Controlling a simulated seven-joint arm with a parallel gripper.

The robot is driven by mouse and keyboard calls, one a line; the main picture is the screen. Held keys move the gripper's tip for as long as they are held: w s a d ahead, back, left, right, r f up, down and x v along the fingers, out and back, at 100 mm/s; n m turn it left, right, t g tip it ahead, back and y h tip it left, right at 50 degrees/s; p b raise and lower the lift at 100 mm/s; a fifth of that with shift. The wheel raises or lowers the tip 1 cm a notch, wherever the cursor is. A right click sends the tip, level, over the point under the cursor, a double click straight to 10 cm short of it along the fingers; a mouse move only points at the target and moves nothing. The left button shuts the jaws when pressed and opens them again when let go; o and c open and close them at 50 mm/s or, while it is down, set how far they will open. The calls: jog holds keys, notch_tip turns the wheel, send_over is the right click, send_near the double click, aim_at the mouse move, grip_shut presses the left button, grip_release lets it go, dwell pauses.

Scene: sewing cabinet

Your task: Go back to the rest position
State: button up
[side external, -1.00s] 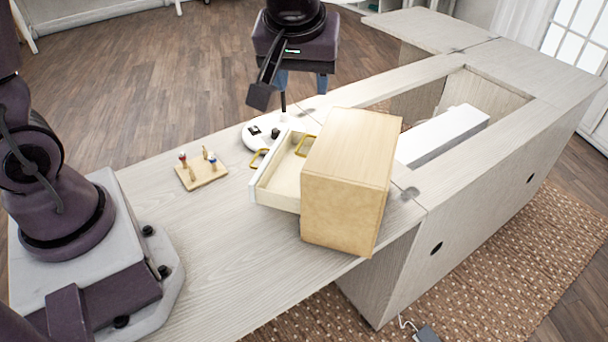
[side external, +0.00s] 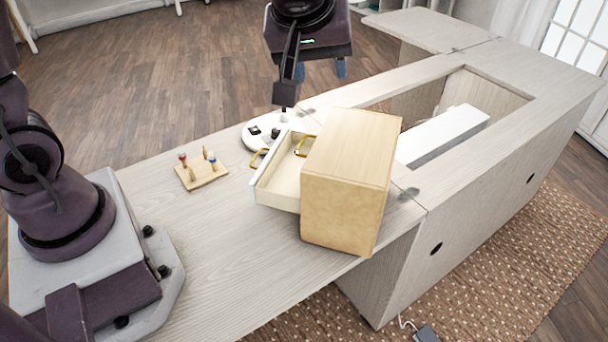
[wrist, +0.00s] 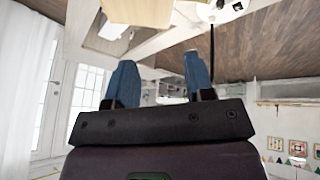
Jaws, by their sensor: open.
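My gripper shows in the wrist view (wrist: 160,75) with its two blue fingers apart and nothing between them. In the side view my gripper (side external: 318,70) is raised at the top, above and behind the wooden drawer box. Its fingers are partly hidden there by a dark bracket on my wrist.
The wooden box (side external: 345,170) stands on the table (side external: 225,260) with its drawer (side external: 280,180) pulled open. A small peg board (side external: 203,176) with several spools or pegs lies to the left. A white device (side external: 262,132) sits behind the drawer. A white block (side external: 440,135) lies in the cabinet recess.

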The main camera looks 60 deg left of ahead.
jog(key=w+r+m+t+h, duration=0.1)
jog(key=w+r+t+h, duration=0.1)
jog(key=w+r+t, duration=0.35)
jog(key=s+d+r+m+h, duration=0.1)
jog(key=s+d+m+h, duration=0.3)
jog(key=m+h, duration=0.1)
jog(key=s+a+f+m+g+y, duration=0.1)
jog(key=s+a+m+g+y, duration=0.1)
jog(key=s+a, duration=0.4)
jog(key=s+a+f+m+g+y, duration=0.1)
jog(key=s+a, duration=0.4)
jog(key=s, duration=0.8)
jog(key=shift+a+f+m+g+y, duration=0.35)
jog(key=shift+m+g+y, duration=0.25)
jog(key=shift+g, duration=0.35)
